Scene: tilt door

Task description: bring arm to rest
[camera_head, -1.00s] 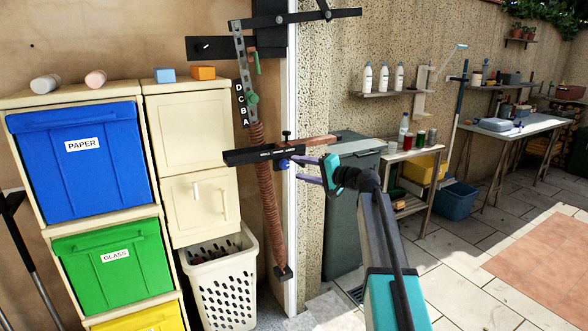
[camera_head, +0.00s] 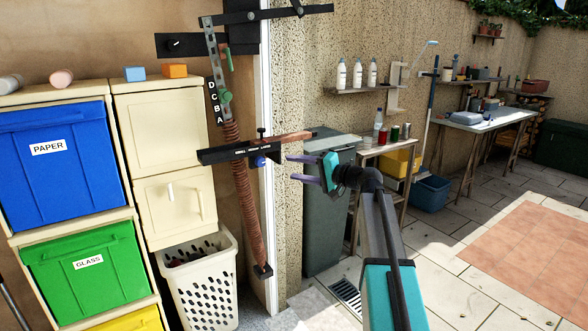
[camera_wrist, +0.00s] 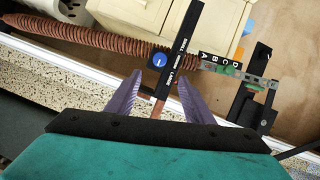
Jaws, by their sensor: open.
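My gripper (camera_head: 305,170) is open and empty, with two purple fingers and a teal body. In the head view it points left, to the right of the black bar with a blue knob (camera_head: 259,160) on the door mechanism. A reddish-brown rod (camera_head: 296,137) extends right from that bar, above my fingers. In the wrist view my gripper (camera_wrist: 156,92) frames the end of the rod between its fingers in the picture, and the blue knob (camera_wrist: 159,60) and the black bar (camera_wrist: 186,36) lie beyond the fingertips. I see no contact.
Blue and green bins (camera_head: 58,165) and beige cabinets (camera_head: 160,125) stand at left, with a white basket (camera_head: 202,285) below. A dark green bin (camera_head: 328,215) and a wooden shelf table (camera_head: 402,150) stand behind my arm. The paved floor at right (camera_head: 480,280) is clear.

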